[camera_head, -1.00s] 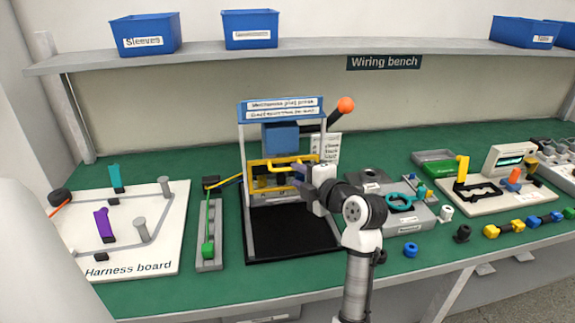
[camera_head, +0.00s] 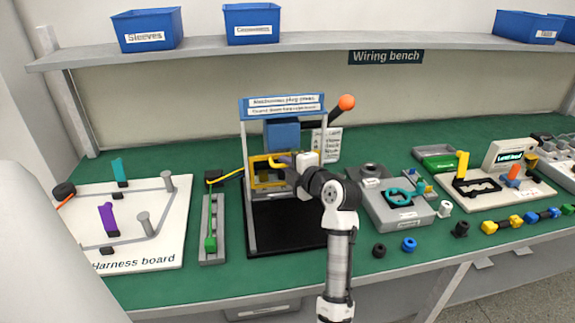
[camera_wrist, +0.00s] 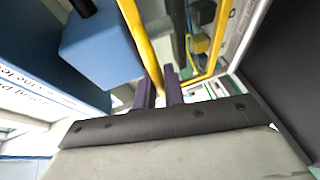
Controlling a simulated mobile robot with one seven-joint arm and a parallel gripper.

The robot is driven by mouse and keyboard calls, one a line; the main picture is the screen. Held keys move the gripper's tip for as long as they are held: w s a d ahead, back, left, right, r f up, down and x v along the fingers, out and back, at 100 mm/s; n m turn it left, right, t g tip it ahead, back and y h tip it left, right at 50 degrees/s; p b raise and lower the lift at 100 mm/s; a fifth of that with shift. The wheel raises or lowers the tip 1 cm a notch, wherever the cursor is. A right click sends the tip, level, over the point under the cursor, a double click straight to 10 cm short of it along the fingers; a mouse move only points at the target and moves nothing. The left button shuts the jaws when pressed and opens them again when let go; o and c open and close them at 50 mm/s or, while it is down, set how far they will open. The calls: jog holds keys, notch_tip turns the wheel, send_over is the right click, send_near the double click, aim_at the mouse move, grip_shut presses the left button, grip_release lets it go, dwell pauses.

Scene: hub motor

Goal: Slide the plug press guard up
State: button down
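The plug press (camera_head: 283,104) stands on the bench, with a blue top sign, a blue block (camera_head: 281,134) under it and a black base. Its guard (camera_head: 252,173) is a yellow frame with a bar handle, low between the posts and below the block. My gripper (camera_head: 287,165) is at the front of the guard, partly covering it. In the wrist view, the guard's yellow bar (camera_wrist: 139,35) runs down between the two dark purple fingers of my gripper (camera_wrist: 159,88). The fingers are close together on the bar, with little gap visible.
A lever with an orange knob (camera_head: 346,102) sticks out at the press's upper right. A grey fixture with a green piece (camera_head: 210,243) stands to the left, the harness board (camera_head: 150,258) beyond it. A grey fixture (camera_head: 402,217) stands to the right.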

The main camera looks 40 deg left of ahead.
notch_tip(320, 180, up, 8)
jog(key=shift+r+p, duration=0.25)
jog(key=shift+p, duration=0.25)
jog(key=c, duration=1.5)
grip_release()
jog(key=shift+f, duration=0.1)
jog(key=b+v, duration=0.4)
jog(key=v, duration=1)
jog(key=shift+a, duration=0.15)
